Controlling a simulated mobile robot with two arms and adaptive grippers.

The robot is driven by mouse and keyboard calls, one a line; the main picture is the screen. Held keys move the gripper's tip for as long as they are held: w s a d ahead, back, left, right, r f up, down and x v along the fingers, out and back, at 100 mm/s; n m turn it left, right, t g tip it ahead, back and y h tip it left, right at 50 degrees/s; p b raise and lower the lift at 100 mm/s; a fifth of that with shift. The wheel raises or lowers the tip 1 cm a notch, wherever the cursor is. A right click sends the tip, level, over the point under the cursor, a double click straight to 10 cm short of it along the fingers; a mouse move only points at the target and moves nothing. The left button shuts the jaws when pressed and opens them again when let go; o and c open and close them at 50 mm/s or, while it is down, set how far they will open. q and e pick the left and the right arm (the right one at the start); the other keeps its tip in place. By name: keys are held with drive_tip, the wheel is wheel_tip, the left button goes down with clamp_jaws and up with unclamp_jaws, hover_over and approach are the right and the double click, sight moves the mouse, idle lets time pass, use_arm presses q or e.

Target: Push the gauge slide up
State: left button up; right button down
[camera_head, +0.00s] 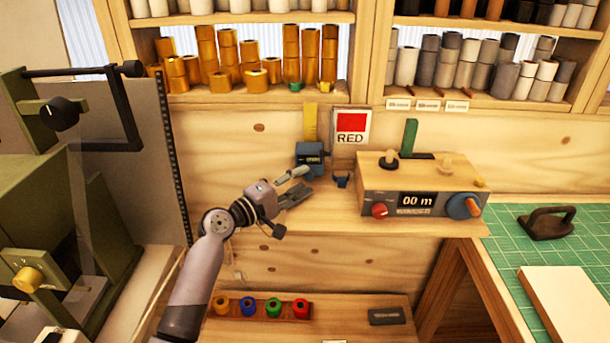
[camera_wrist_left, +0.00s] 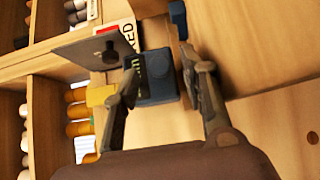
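The gauge slide appears to be a dark blue block (camera_head: 310,153) with a small display, below an upright yellow strip (camera_head: 310,122) on the wooden back wall. My left gripper (camera_head: 305,182) is open and empty, its fingers pointing right, just below and in front of the block in the head view. In the left wrist view the blue block (camera_wrist_left: 158,78) shows between the two spread fingers (camera_wrist_left: 169,68), partly covered by one finger. I cannot tell whether a finger touches it. My right gripper is not in view.
A red-marked card (camera_head: 351,127) labelled RED hangs right of the block, above a small blue clip (camera_head: 342,180). A wooden box (camera_head: 415,187) with dials and a "00 m" display stands right on the shelf. A green machine (camera_head: 60,200) stands left.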

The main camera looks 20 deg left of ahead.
use_arm(q)
drive_tip(key=shift+x, duration=1.1)
drive_tip(key=shift+c, duration=0.5)
clamp_jaws()
